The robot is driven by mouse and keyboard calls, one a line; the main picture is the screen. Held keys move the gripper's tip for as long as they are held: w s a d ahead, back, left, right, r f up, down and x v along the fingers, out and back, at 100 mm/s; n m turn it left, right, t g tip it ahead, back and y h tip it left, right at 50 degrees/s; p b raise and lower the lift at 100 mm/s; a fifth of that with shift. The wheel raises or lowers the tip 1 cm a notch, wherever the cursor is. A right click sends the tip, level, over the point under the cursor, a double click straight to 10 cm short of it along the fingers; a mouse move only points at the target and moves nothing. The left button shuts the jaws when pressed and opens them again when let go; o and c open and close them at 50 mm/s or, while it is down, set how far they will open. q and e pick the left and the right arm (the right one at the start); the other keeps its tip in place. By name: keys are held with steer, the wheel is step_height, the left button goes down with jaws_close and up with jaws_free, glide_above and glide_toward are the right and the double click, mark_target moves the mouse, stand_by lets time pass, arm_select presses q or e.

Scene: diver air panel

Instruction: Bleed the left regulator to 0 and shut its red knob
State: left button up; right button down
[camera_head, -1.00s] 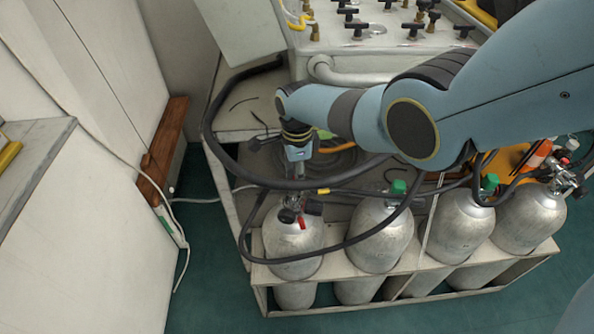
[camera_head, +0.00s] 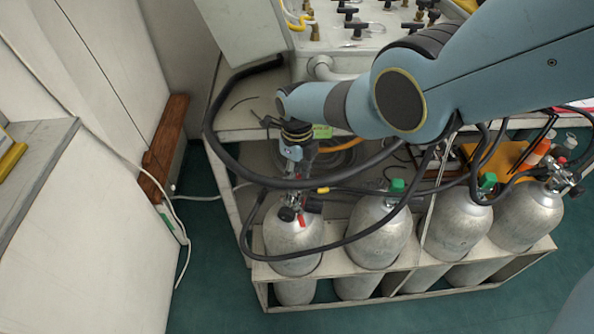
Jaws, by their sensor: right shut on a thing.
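The left regulator (camera_head: 289,213) is a dark fitting on top of the leftmost silver cylinder (camera_head: 293,240). A small red part (camera_head: 301,222) shows on its front. My right gripper (camera_head: 296,182) points down from above and is shut on the upper part of the regulator. The fingers and a black hose hide much of the contact, so I cannot tell exactly which part is between them. Another bit of red shows beside the fingers. No gauge reading can be made out. My left gripper is not in view.
More silver cylinders (camera_head: 380,235) stand to the right in a pale rack (camera_head: 405,265), two with green caps. Black hoses (camera_head: 232,165) loop around my wrist and across the cylinders. A panel with black valve handles (camera_head: 355,28) is behind.

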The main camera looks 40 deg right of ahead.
steer(key=shift+w+m, duration=0.1)
steer(key=shift+m, duration=0.5)
steer(key=c, duration=1.2)
jaws_free()
steer(key=shift+r, duration=0.1)
step_height(320, 180, up, 12)
steer(key=shift+f, duration=0.1)
steer(key=shift+f, duration=0.1)
